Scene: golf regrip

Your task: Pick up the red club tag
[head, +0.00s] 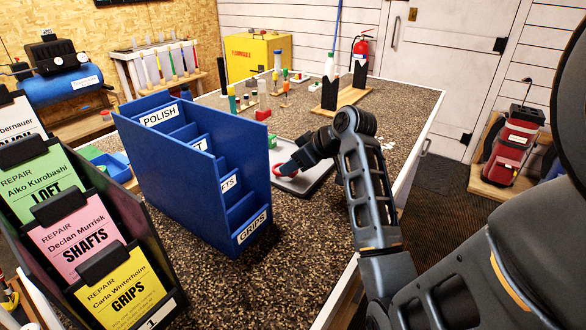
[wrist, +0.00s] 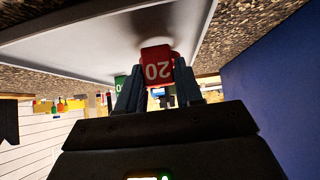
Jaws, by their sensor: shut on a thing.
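In the head view my gripper (head: 285,168) is low over a grey tray (head: 318,180), just right of the blue divider rack. A bit of red shows at its fingertips. I cannot tell whether the tag still touches the tray. A green tag (wrist: 120,82) is behind the left finger in the wrist view, partly hidden.
The tall blue rack (head: 185,185), labelled POLISH and GRIPS, stands close left of my gripper. A dark holder with several repair cards (head: 85,235) is at the front left. Bottles and small parts stand farther back on the speckled bench (head: 400,100). The bench's front middle is clear.

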